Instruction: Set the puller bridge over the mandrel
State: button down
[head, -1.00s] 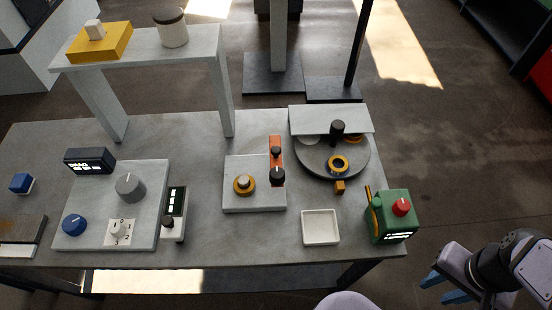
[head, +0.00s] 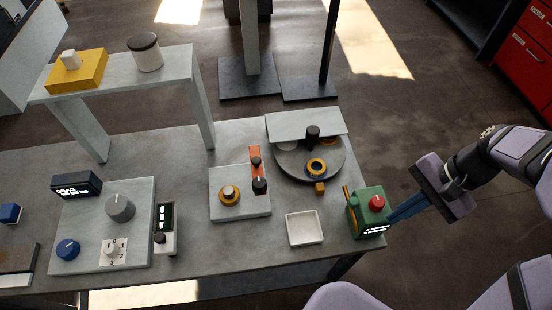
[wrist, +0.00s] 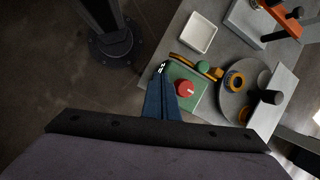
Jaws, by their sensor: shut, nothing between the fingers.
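I cannot tell for sure which part is the puller bridge or the mandrel. An orange upright piece with black knobs (head: 255,158) stands at the back of a light grey block (head: 240,206). A brass ring around a pale knob (head: 229,195) sits on that block. A round grey turntable (head: 295,170) beside it carries a black post (head: 312,136) and a yellow ring (head: 316,168). My gripper (head: 392,216) has its blue fingers together, empty, at the right side of a green box with a red knob (head: 368,214). In the wrist view the fingers (wrist: 164,78) overlap the green box; contact is unclear.
A white tray (head: 304,229) lies left of the green box. A control panel with dials (head: 138,246) fills the left of the table. A raised shelf (head: 178,68) holds a yellow block (head: 77,70) and a lidded jar (head: 146,55). The floor right of the table is open.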

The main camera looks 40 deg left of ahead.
aim_at(257, 166)
jog(key=w+a+r+m+g+y+b, duration=0.1)
jog(key=a+m, duration=0.1)
jog(key=a, duration=0.9)
jog(key=w+a+r+m+g+y+b, duration=0.2)
jog(key=a, duration=0.9)
jog(key=shift+w+a+r+b, duration=0.2)
jog(key=shift+w+a+b, duration=0.1)
jog(key=shift+a, duration=0.1)
jog(key=shift+s+f, duration=0.1)
jog(key=s+a+f+p, duration=0.5)
jog(key=s+a+f, duration=0.2)
jog(key=shift+s+a, duration=0.35)
jog(key=shift+m, duration=0.3)
jog(key=shift+s+a+y, duration=0.1)
jog(key=shift+s+y, duration=0.2)
